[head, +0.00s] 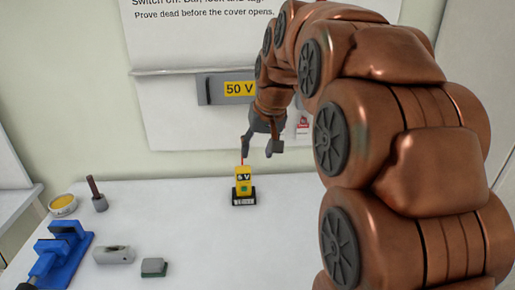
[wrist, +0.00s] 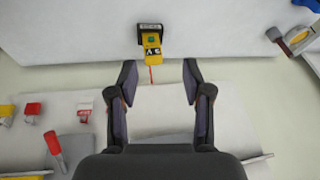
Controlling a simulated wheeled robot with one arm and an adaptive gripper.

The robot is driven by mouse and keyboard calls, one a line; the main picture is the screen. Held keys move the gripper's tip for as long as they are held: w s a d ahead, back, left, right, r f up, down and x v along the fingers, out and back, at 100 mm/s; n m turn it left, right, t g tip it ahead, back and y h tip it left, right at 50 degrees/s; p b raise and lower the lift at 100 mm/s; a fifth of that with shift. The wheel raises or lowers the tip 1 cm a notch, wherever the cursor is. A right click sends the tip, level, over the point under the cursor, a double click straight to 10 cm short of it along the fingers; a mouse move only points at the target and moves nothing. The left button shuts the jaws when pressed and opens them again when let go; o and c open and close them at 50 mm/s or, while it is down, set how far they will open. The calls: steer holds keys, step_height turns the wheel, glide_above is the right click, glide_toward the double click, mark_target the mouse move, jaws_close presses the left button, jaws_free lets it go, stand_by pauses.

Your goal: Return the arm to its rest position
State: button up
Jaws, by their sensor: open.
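My copper arm (head: 400,120) rises at the right of the head view and arches over toward the wall. My gripper (head: 260,148) hangs in front of the wall panel, above the back of the white table. In the wrist view my gripper (wrist: 160,80) is open, its two dark fingers wide apart with nothing between them. A yellow tester (head: 243,181) marked "5 V" with a red tip stands in a dark base on the table, below the gripper. In the wrist view the tester (wrist: 151,48) lies just beyond the fingertips.
A grey box (head: 212,89) with a "50 V" label is on the panel, close behind the gripper. A blue vice (head: 62,250), a yellow tin (head: 63,204), a dark-handled stamp (head: 97,195) and grey blocks (head: 115,255) stand at the table's left. The table's middle front is clear.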

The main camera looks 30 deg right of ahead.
stand_by(0.4)
steer(key=s+a+f+n+g, duration=0.1)
steer(key=s+a+f+g, duration=0.1)
steer(key=s+a+f, duration=0.3)
steer(key=s+a+f+n+g, duration=0.2)
steer(key=s+a+f, duration=0.3)
steer(key=s, duration=0.7)
steer(key=s+a+f+n+g, duration=0.1)
steer(key=s+a+f, duration=0.4)
steer(key=s+f, duration=0.2)
steer(key=s, duration=0.2)
steer(key=shift+s+a+g, duration=0.2)
steer(key=shift+s+g, duration=0.1)
steer(key=shift+g, duration=0.1)
steer(key=shift+c, duration=0.3)
steer(key=shift+c, duration=0.5)
steer(key=shift+d, duration=0.1)
